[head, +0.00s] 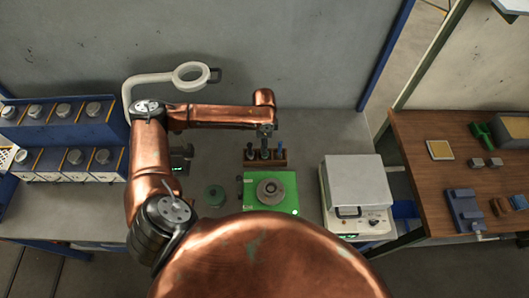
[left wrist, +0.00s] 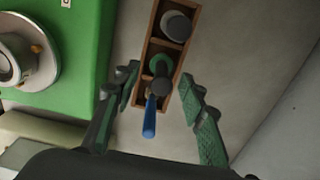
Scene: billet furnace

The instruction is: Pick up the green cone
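A small wooden rack (head: 280,161) stands at the back of the grey table; it also shows in the left wrist view (left wrist: 139,97). In the wrist view its middle slot holds a round green piece (left wrist: 158,62) with a dark grey knob, perhaps the green cone. A blue-handled tool (left wrist: 149,122) and a grey round-topped piece (left wrist: 176,25) stand in the other slots. My left gripper (left wrist: 159,78) is open and empty, pointing down at the rack, with the green piece between its fingers in view; no contact is clear. My right gripper is out of view.
A green-topped block (head: 252,198) with a round metal dish (head: 270,191) is in front of the rack. A round green object (head: 214,195) lies left of it. A white boxy device (head: 355,185) stands right. A ring-shaped lamp (head: 180,77) rises at the back left.

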